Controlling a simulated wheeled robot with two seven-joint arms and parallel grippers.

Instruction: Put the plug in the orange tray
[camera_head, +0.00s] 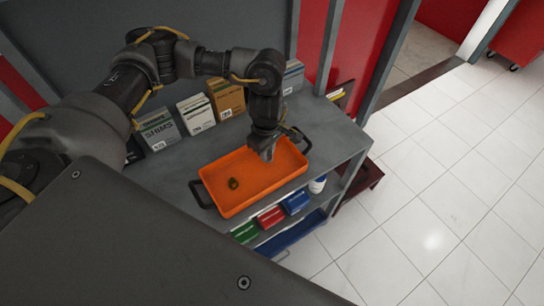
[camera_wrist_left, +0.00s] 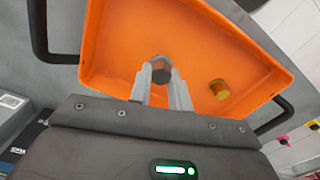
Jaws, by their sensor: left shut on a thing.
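The orange tray (camera_head: 255,187) lies on the grey bench, and its orange floor fills much of the left wrist view (camera_wrist_left: 205,45). My left gripper (camera_head: 267,154) reaches down over the right part of the tray. Its fingers (camera_wrist_left: 158,80) are shut on a small grey hexagonal piece, which looks like the plug (camera_wrist_left: 160,66). The plug is seen over the tray floor; I cannot tell whether it touches it. A small brass-coloured piece (camera_wrist_left: 219,89) lies in the tray apart from the fingers, and it shows in the head view (camera_head: 233,183) left of my gripper. My right gripper is not in view.
Boxes (camera_head: 158,130) stand along the back of the bench. The tray has black handles (camera_head: 202,195) at its ends. Green, red and blue boxes (camera_head: 295,202) and a white bottle (camera_head: 317,185) are on a lower level in front. Tiled floor lies open at right.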

